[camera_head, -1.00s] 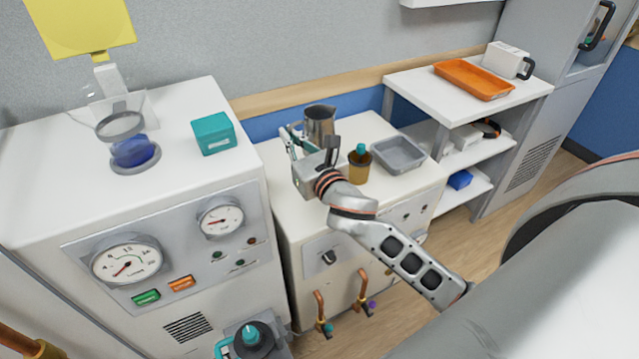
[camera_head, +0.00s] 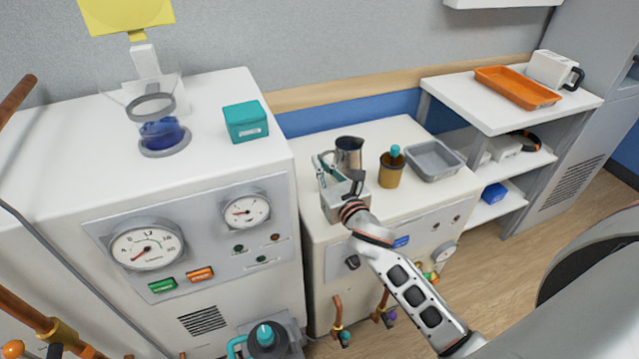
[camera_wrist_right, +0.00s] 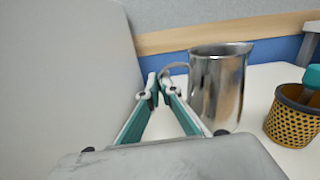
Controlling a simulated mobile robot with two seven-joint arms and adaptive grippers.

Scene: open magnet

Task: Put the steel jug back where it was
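The steel jug (camera_head: 349,153) is upright at the back left of the low white cabinet (camera_head: 320,222), and it is large in the right wrist view (camera_wrist_right: 222,90). Its handle (camera_wrist_right: 176,68) points left, toward my fingertips. My right gripper (camera_head: 328,164) is in front and left of the jug. In the wrist view its teal-padded fingers (camera_wrist_right: 158,84) come together at the handle and are shut on it. The jug's base is at or just above the cabinet top; I cannot tell which. My left gripper is not in view.
A perforated yellow-brown cup (camera_head: 391,172) with a teal-topped item stands right of the jug, with a grey tray (camera_head: 434,160) beyond it. A taller machine (camera_head: 190,230) rises close on the left. A shelf with an orange tray (camera_head: 515,87) stands at the right.

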